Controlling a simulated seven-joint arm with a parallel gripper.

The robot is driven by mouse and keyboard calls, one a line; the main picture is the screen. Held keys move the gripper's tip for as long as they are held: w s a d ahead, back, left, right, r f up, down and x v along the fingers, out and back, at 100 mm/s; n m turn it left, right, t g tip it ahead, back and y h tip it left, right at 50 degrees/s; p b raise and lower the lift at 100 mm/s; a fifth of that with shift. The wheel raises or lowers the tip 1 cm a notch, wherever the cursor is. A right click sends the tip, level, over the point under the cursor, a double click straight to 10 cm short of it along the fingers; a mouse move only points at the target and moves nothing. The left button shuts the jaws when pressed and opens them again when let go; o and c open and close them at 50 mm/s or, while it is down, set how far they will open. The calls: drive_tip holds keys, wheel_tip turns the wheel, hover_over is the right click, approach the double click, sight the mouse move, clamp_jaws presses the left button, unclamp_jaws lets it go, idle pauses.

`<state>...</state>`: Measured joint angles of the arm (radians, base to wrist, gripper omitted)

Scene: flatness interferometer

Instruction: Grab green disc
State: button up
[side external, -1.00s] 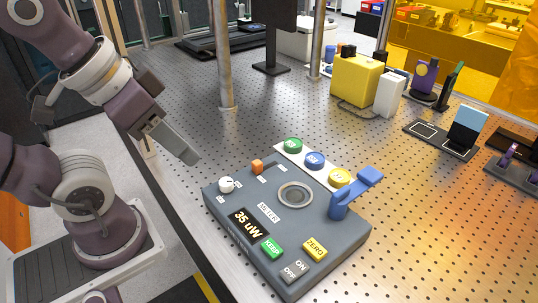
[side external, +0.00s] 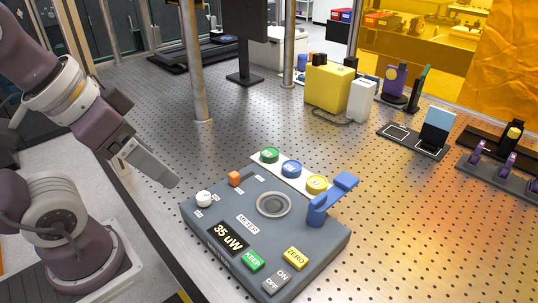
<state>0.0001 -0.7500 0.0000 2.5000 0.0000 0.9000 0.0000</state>
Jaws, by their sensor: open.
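The green disc (side external: 269,155) lies at the left end of a white strip (side external: 303,183) behind the grey meter box. A blue disc (side external: 291,169) and a yellow disc (side external: 316,184) lie beside it on the same strip. My gripper (side external: 168,181) is at the left, above the table's near edge, pointing down and to the right. It is open, apart from the green disc and to the left of it. The gap between its fingers is hard to see from this side. No disc is in it.
A metal post (side external: 194,70) stands behind. The perforated tabletop left of the discs is clear.

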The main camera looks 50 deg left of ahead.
sight(271, 151)
drive_tip(key=w+d+f+n+g+h, duration=0.35)
drive_tip(key=w+d+n+h, duration=0.25)
drive_tip(key=w+n+h, duration=0.4)
drive_tip(key=w+a+f+n+t, duration=0.2)
drive_tip(key=w+a+n, duration=0.2)
drive_tip(key=w, duration=0.1)
drive_tip(key=w+a+f+n+t, duration=0.2)
drive_tip(key=w+a+f+n, duration=0.1)
drive_tip(key=w+a+n, duration=0.1)
drive_tip(key=w+a+f+n+t, duration=0.2)
drive_tip(key=w+a+n, duration=0.2)
drive_tip(key=w+n, duration=0.1)
drive_tip(key=shift+w+f+n, duration=0.2)
drive_tip(key=shift+w+n, duration=0.2)
drive_tip(key=shift+n, duration=0.2)
drive_tip(key=a+f+n+t, duration=0.1)
drive_tip(key=a, duration=0.1)
drive_tip(key=w+a+f+n+y, duration=0.1)
drive_tip(key=a+f+n, duration=0.1)
drive_tip(key=a+f+n+t, duration=0.1)
drive_tip(key=a+f, duration=0.1)
drive_tip(key=shift+w+a+f+t+y, duration=0.1)
drive_tip(key=shift+w+a+t+y, duration=0.2)
drive_tip(key=shift+t+y, duration=0.1)
drive_tip(key=x, duration=0.7)
drive_tip(key=shift+w+a+f, duration=0.15)
drive_tip(key=shift+a+f, duration=0.15)
drive_tip(key=c, duration=1.5)
